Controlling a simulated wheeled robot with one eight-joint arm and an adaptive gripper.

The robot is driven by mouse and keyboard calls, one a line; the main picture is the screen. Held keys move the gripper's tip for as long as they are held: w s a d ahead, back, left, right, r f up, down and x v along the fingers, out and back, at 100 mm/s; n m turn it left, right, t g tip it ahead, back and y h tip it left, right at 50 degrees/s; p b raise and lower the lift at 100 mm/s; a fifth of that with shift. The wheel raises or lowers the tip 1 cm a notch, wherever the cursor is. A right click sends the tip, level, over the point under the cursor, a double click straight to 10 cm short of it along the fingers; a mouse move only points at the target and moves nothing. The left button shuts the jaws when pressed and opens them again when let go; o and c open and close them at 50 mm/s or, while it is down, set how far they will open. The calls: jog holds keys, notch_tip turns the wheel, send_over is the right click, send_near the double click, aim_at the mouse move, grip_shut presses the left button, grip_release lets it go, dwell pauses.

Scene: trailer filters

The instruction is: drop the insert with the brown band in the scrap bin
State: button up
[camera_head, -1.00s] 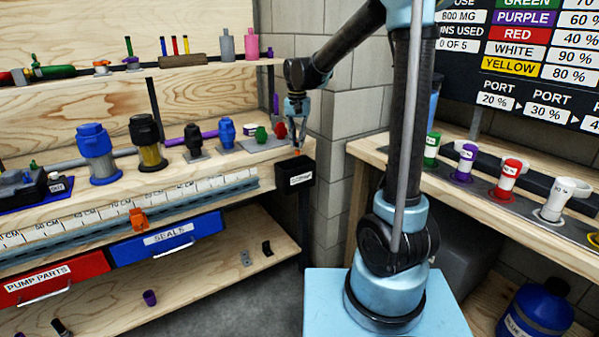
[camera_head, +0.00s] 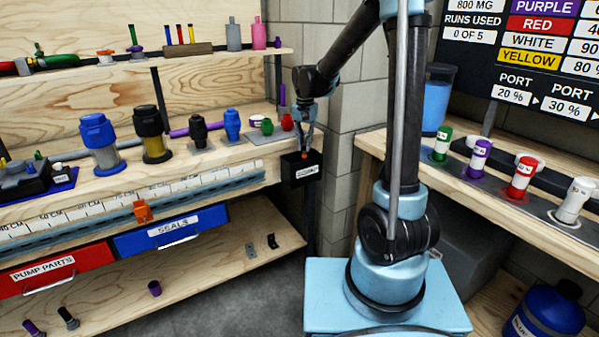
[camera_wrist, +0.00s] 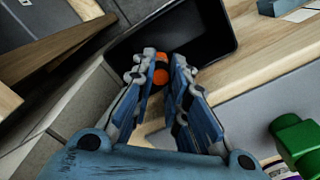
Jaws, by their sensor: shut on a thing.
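My gripper (camera_head: 304,148) is shut on a small orange insert (camera_wrist: 161,76), seen between the fingertips in the wrist view. A dark band crosses the insert; its exact colour is hard to tell. The scrap bin (camera_head: 302,170) is a small black box with a white label on its front, at the right end of the workbench. In the wrist view its dark inside (camera_wrist: 208,38) lies behind and beneath the fingertips.
Red (camera_head: 287,122) and green (camera_head: 267,127) pieces stand on a grey mat left of the gripper. Blue (camera_head: 99,143) and black-yellow (camera_head: 151,136) housings stand farther left. A grey block wall (camera_head: 343,110) is close behind the bin. Coloured cups stand on the right bench.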

jog(key=o, duration=0.9)
notch_tip(320, 180, up, 12)
dwell(0.7)
jog(key=shift+f, duration=0.1)
jog(key=s+d, duration=0.9)
jog(key=s+d+f, duration=0.4)
jog(key=s+f, duration=0.1)
jog(key=s, duration=0.2)
jog(key=s+d+f+n+t, duration=0.1)
jog(key=s+d+f, duration=0.3)
jog(key=s, duration=0.4)
jog(key=s+d+f+n+t, duration=0.1)
jog(key=s+d+f, duration=0.3)
jog(key=s+f, duration=0.2)
jog(key=shift+s+d, duration=0.25)
jog(key=shift+s, duration=0.7)
